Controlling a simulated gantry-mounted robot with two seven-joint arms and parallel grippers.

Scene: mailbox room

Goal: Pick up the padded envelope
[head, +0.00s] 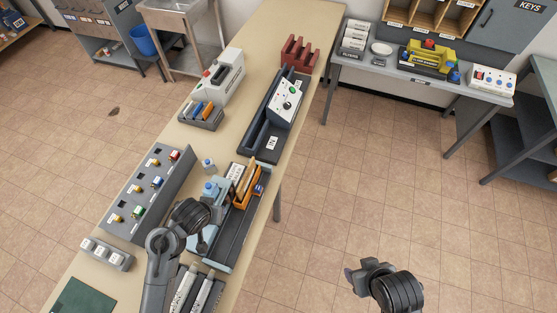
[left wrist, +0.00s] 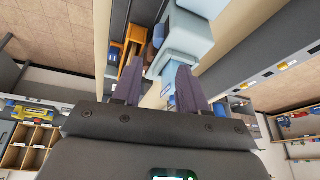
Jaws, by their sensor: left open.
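An orange-tan flat item (head: 250,182), which looks like the padded envelope, stands on edge among other mail in a dark tray (head: 226,251) on the long table. The item also shows in the left wrist view (left wrist: 134,36), beyond the fingers. My left gripper (left wrist: 158,84) is open, with nothing seen between its two dark fingers. A light-blue device (head: 212,190) stands beside the tray and fills the space past the fingers in the left wrist view. My right gripper (head: 357,272) is over the floor at the lower right, away from the table; its jaws are unclear.
A grey slotted panel (head: 147,197) with coloured pieces stands left of the device. A dark machine (head: 274,122) and a maroon rack (head: 299,54) are farther along the table. White-handled items (head: 195,292) lie by my left arm.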

